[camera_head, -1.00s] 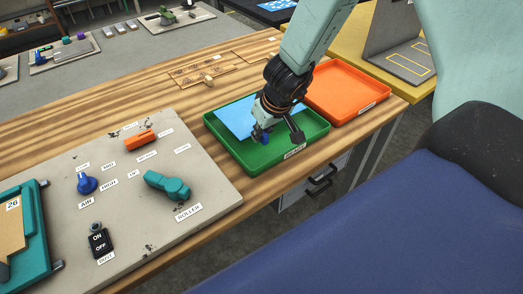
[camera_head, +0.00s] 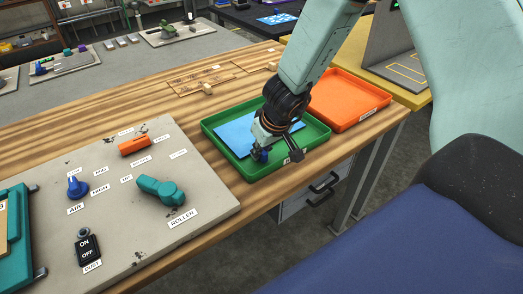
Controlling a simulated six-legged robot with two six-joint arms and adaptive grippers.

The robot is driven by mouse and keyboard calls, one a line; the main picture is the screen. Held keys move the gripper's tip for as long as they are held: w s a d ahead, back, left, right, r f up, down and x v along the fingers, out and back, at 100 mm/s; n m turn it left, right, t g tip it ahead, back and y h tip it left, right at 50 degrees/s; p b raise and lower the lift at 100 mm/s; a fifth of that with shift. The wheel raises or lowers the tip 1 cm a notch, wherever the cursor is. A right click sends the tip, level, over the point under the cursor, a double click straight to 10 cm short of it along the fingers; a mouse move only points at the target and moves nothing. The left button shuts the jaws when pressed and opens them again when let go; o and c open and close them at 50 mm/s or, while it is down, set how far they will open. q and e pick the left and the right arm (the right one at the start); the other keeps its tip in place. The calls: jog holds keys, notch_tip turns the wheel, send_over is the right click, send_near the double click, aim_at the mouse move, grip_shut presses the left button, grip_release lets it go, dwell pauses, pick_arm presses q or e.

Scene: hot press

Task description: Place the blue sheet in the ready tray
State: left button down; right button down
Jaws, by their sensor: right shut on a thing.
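The blue sheet (camera_head: 236,134) is a flat light-blue piece inside the green tray (camera_head: 219,151). It looks nearly level, within the tray's rim. The tray's front label is small and partly covered by a fingertip. My right gripper (camera_head: 277,156) reaches down from the upper right, over the front part of the sheet. It is shut on the blue sheet near its front edge. A small dark-blue part shows at its left fingertip. The wrist hides part of the sheet, and I cannot tell whether the sheet touches the tray floor. My left gripper is not in view.
An orange tray (camera_head: 347,98) stands right behind the green one, close to the arm. A grey control board (camera_head: 120,215) with a teal handle (camera_head: 160,190), an orange block (camera_head: 135,145) and switches lies to the left.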

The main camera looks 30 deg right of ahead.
jog(key=shift+f, duration=0.2)
jog(key=c, duration=1.3)
grip_release()
jog(key=shift+w, duration=0.15)
jog(key=shift+r+p, duration=0.35)
jog(key=shift+r, duration=0.05)
jog(key=shift+p+v, duration=4.35)
jog(key=shift+v, duration=1.5)
jog(key=s+a+f+g+h, duration=0.1)
jog(key=s+f+g+h, duration=0.15)
jog(key=s+f, duration=1.05)
jog(key=s+a+f+g+y, duration=0.1)
jog(key=s+a+f, duration=0.1)
jog(key=s, duration=0.5)
jog(key=s+a+f+m+y, duration=0.1)
jog(key=s+a+f, duration=0.1)
jog(key=s+a, duration=0.2)
jog(key=s, duration=0.3)
jog(key=shift+s+g, duration=0.3)
jog(key=shift+g, duration=0.05)
